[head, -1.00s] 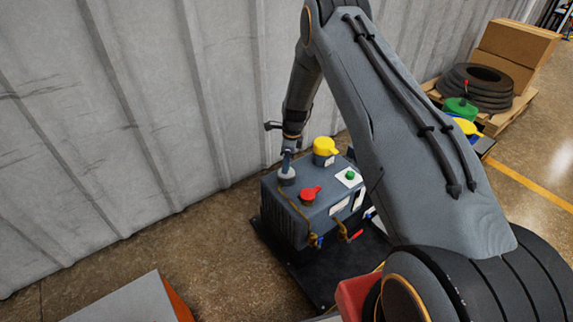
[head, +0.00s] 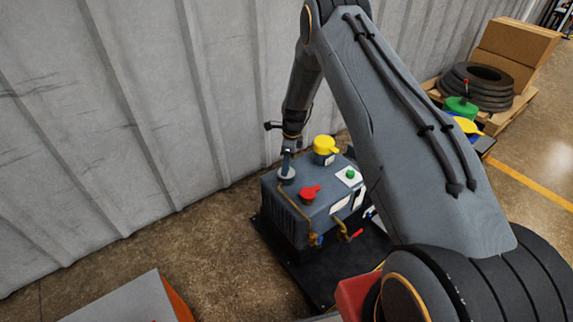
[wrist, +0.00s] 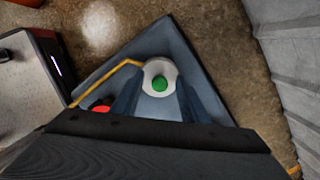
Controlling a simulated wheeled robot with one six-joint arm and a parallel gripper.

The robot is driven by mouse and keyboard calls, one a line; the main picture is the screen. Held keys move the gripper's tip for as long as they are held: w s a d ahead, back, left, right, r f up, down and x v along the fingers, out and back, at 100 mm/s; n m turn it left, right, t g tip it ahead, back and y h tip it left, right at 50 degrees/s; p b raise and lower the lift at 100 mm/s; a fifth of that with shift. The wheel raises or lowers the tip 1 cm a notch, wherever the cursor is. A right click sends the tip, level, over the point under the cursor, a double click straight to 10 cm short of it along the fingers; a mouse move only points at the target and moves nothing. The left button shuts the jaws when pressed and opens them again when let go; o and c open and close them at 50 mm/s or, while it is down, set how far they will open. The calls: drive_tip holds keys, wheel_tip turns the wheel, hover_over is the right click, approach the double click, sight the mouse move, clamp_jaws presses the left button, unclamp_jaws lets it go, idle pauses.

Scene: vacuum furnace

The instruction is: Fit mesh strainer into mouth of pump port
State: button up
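The pump (head: 325,215) is a dark blue-grey box on a black base by the wall. My gripper (head: 287,162) points down onto a pale round collar (head: 287,177) at the far left of its top. In the wrist view, the two fingers of my gripper (wrist: 160,92) stand apart on either side of a pale ring (wrist: 159,68) with a green round piece (wrist: 160,83) in its middle. I cannot tell whether this is the mesh strainer or whether the fingers touch it. No mesh shows, and the port's mouth is hidden.
A yellow cap (head: 325,146), a red cap (head: 309,193) and a green knob (head: 350,174) stand on the pump's top near my gripper. Brass pipes (head: 297,215) run down its front. The corrugated wall (head: 215,95) is close behind.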

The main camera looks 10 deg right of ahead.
drive_tip(key=shift+s+d+r, duration=0.1)
drive_tip(key=shift+d+r, duration=0.05)
drive_tip(key=shift+r, duration=1.15)
drive_tip(key=shift+d+r, duration=0.15)
drive_tip(key=shift+r, duration=1.1)
drive_tip(key=shift+s+d+r, duration=0.1)
drive_tip(key=shift+d+r, duration=0.05)
drive_tip(key=shift+r, duration=1.15)
drive_tip(key=s+r+n+p, duration=0.1)
drive_tip(key=s+r+n, duration=0.6)
drive_tip(key=r, duration=0.5)
drive_tip(key=s+r+n+p, duration=0.1)
drive_tip(key=s+r+n, duration=0.4)
drive_tip(key=s, duration=0.5)
drive_tip(key=s+r+n+p, duration=0.1)
drive_tip(key=s+r+n, duration=0.4)
drive_tip(key=s, duration=0.6)
drive_tip(key=s+r+n+h+p, duration=0.1)
drive_tip(key=s+r+n, duration=0.4)
drive_tip(key=s, duration=0.5)
drive_tip(key=shift+s+a+r+g+p, duration=0.3)
drive_tip(key=shift+s+a+r+p, duration=0.05)
drive_tip(key=shift+a+r+p, duration=0.1)
